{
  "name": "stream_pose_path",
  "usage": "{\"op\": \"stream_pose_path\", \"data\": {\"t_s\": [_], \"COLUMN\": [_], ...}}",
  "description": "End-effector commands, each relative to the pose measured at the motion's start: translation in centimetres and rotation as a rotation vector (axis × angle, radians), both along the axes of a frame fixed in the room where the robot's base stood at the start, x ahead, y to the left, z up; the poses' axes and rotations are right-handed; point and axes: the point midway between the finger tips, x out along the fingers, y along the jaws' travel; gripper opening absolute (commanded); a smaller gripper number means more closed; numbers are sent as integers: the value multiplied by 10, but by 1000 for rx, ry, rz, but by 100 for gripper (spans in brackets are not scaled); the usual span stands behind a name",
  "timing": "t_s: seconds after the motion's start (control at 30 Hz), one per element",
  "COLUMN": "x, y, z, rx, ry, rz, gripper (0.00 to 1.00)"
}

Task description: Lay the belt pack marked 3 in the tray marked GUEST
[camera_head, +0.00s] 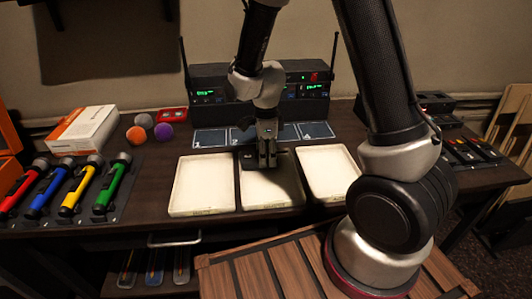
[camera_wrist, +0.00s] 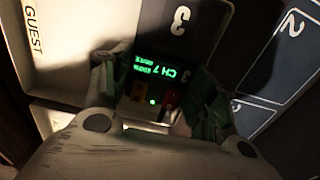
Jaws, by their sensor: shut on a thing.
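The belt pack marked 3 (camera_wrist: 180,22) is dark grey with a green CH 7 display, and it is between my fingertips in the wrist view. In the head view the pack (camera_head: 249,161) shows as a dark shape beside the fingers. My gripper (camera_head: 267,160) is shut on it, pointing down over the back part of the middle tray. The tray marked GUEST (camera_wrist: 75,45) is beside the pack in the wrist view and appears to be this middle tray (camera_head: 268,194). Its floor looks empty where visible. I cannot tell whether the pack touches the tray.
Pale trays stand to the left (camera_head: 200,187) and right (camera_head: 330,172). Numbered dark squares (camera_head: 211,138) lie behind them. A receiver rack (camera_head: 205,85) with antennas stands at the back.

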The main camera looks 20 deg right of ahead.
Motion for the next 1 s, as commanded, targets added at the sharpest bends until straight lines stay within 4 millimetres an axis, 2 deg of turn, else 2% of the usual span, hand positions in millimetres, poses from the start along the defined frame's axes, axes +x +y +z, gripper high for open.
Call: {"op": "stream_pose_path", "data": {"t_s": [1.0], "x": [0], "y": [0], "z": [-12], "rx": [0], "ry": [0], "rz": [0], "gripper": [32]}}
